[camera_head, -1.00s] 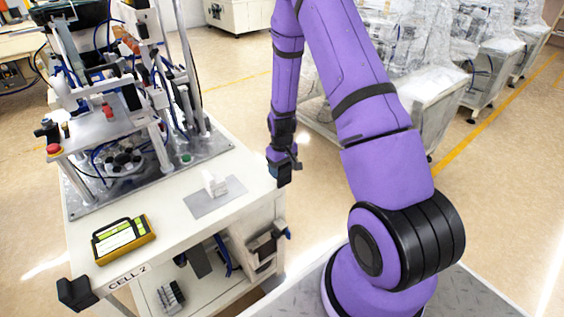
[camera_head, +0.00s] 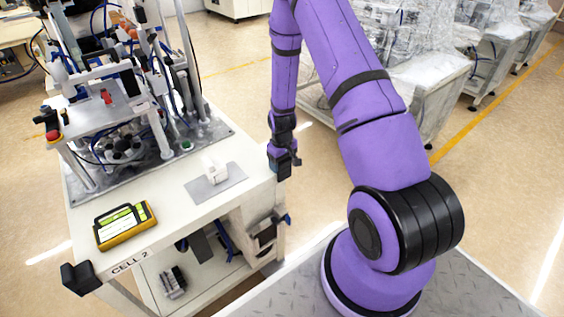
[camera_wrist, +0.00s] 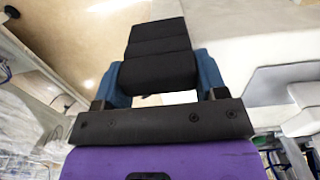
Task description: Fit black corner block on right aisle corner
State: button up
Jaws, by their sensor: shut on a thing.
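The black corner block (camera_wrist: 157,45) is a ribbed, dark piece gripped between the blue fingers of my gripper (camera_wrist: 158,78) in the wrist view. In the head view my gripper (camera_head: 284,163) hangs at the right end of the CELL 2 bench (camera_head: 165,215), close to its right corner. The held block and its contact with the bench there cannot be made out clearly. Another black corner block (camera_head: 79,278) is fitted on the bench's near left corner. In the wrist view the pale bench top (camera_wrist: 235,40) lies to the right of the held block, and it looks apart from it.
A yellow-framed handheld panel (camera_head: 125,226) and a grey plate (camera_head: 231,180) with a white part lie on the bench. A tall assembly machine (camera_head: 115,95) fills its back left. Wrapped machines (camera_head: 430,80) stand behind my arm. Floor beyond the bench's right end is clear.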

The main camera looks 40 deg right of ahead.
jog(key=shift+f, duration=0.15)
dwell(0.5)
jog(key=o, duration=1)
notch_tip(320, 180, up, 11)
jog(key=shift+f, duration=0.1)
dwell(0.4)
